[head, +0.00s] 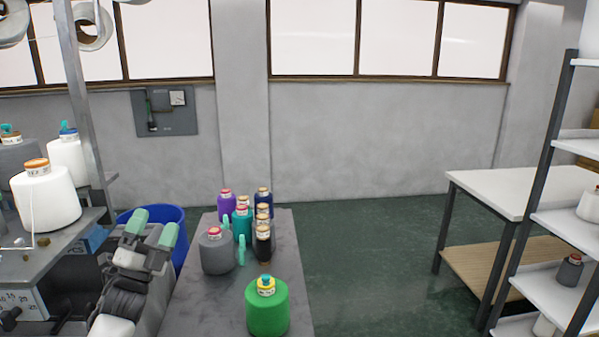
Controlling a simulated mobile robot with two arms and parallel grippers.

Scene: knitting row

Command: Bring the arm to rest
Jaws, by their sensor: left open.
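My left gripper (153,228) is at the lower left, with two mint-green fingertips set apart. It is open, with nothing visible between its fingers. It shows in front of the blue bin (178,222) and left of the dark grey table (203,307); I see no contact with either. My left arm, grey and white, runs down from it to the bottom edge. My right gripper is not in view.
A green cone (267,309) stands at the table's near end. A grey cone (216,254), a purple cone (226,207) and several others stand behind. A machine (62,255) with white cones is at left. A white-topped bench (520,188) and a shelf rack (568,226) are at right; the floor between is clear.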

